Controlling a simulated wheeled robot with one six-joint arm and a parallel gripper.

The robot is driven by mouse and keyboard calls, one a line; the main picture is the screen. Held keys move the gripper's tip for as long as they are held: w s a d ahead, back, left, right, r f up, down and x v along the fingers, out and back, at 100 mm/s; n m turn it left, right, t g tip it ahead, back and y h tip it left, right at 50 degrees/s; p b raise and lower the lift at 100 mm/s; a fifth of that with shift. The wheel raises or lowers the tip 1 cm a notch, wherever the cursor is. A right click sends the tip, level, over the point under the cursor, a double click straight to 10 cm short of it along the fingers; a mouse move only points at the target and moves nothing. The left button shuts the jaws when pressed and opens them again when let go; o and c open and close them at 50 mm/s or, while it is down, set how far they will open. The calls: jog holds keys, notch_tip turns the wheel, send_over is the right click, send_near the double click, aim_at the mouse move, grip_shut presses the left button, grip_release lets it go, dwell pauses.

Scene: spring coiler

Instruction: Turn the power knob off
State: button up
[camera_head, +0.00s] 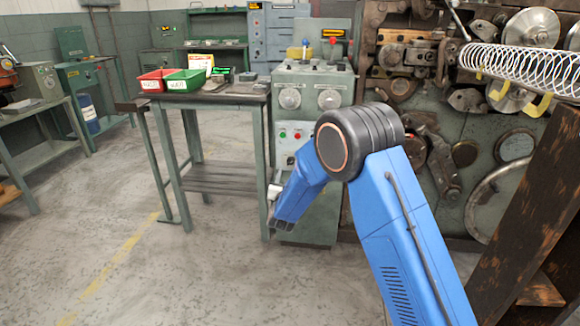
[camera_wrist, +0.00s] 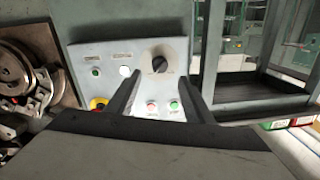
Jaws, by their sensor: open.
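The power knob (camera_wrist: 159,64) is a black rotary knob on a round grey plate, set in a pale control panel (camera_wrist: 85,57) in the wrist view. My gripper (camera_wrist: 163,72) is open, with one dark finger on each side of the knob in the picture. I see no contact, and the gap in depth is hard to judge. The knob's pointer setting is too small to read. In the head view the panel is on the front of the green cabinet (camera_head: 315,85), partly behind my blue arm.
The panel has a red button (camera_wrist: 151,106), a green button (camera_wrist: 174,105) and a red-and-yellow emergency stop (camera_wrist: 98,103) near my fingers. A green table (camera_head: 225,97) with red (camera_head: 155,80) and green bins (camera_head: 186,80) stands left of the cabinet. Coiler machinery (camera_head: 445,130) stands right.

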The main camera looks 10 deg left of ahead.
aim_at(290, 164)
jog(key=w, duration=0.9)
jog(key=shift+w+a, duration=0.15)
jog(key=shift+w, duration=0.1)
jog(key=shift+c, duration=0.2)
jog(key=c, duration=1)
